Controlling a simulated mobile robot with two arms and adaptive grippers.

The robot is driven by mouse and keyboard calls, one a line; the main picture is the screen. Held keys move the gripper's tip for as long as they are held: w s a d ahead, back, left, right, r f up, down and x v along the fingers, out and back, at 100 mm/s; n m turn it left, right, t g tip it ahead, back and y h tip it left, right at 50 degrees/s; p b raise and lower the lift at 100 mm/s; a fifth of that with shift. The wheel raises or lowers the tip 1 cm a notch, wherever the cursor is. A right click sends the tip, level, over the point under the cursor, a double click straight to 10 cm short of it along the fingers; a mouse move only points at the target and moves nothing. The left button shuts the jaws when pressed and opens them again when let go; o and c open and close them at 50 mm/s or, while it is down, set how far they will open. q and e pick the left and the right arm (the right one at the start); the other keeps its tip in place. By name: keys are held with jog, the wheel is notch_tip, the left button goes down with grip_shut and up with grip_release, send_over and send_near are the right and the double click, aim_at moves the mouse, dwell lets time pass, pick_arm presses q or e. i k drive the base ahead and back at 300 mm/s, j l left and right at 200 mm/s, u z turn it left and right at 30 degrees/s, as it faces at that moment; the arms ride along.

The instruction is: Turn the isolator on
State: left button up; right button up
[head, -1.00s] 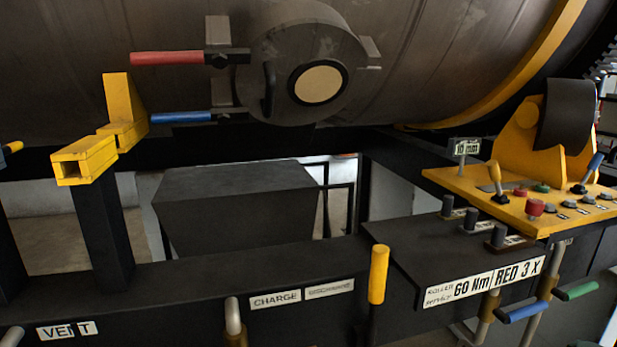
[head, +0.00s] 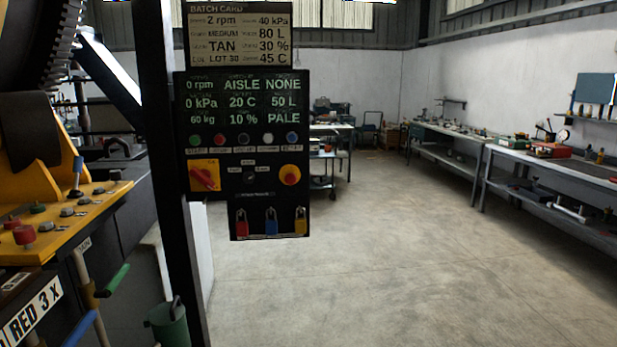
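A black control panel (head: 243,130) hangs on a dark post at left centre of the head view. On its lower left is a red rotary handle on a yellow plate, which looks like the isolator (head: 204,177); the handle sits at a slant, and its markings are too small to read. A round red knob on a yellow base (head: 290,175) is at the panel's right. The display above reads 0 rpm, 0 kPa, AISLE, NONE. Neither of my grippers is in view.
Red, blue and yellow padlocks (head: 270,221) hang on the panel's bottom board. A batch card (head: 240,33) is above it. The yellow console (head: 60,215) with levers and the drum are at left. A green bucket (head: 168,325) stands by the post. Open floor (head: 400,240) lies right, benches beyond.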

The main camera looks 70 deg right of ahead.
aim_at(203, 176)
jog(key=z, duration=1.6)
